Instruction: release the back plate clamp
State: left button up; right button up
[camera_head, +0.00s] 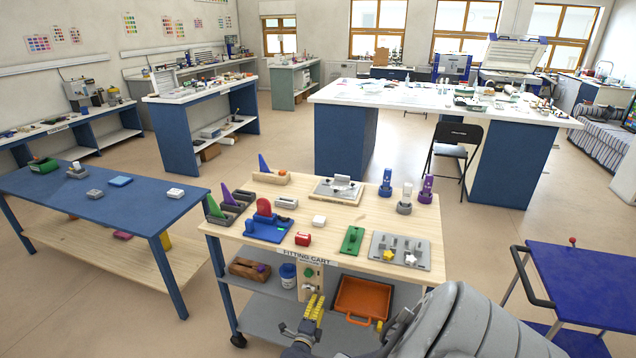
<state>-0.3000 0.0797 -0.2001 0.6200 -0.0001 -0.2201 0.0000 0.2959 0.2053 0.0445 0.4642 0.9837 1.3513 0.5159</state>
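A light grey plate (325,188) lies at the back middle of the wooden fitting cart top (330,217). A metal clamp-like piece (342,183) sits on it; at this size I cannot tell whether its lever is up or down. My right gripper (314,307), with yellow ribbed fingers, is low in front of the cart, well below and apart from the plate. I cannot make out a gap between its fingers, and I see nothing held. My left gripper is out of view.
Blue and purple bottle-like pieces (386,183) stand right of the plate. A blue base with a red piece (265,224) lies to the left. A grey fixture plate (400,252) and a green block (352,239) are at the front. An orange tray (360,299) is on the shelf.

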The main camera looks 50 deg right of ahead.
jog(key=shift+a, duration=0.1)
jog(key=v, duration=1.1)
jog(key=shift+s+a, duration=0.15)
jog(key=shift+a, duration=0.2)
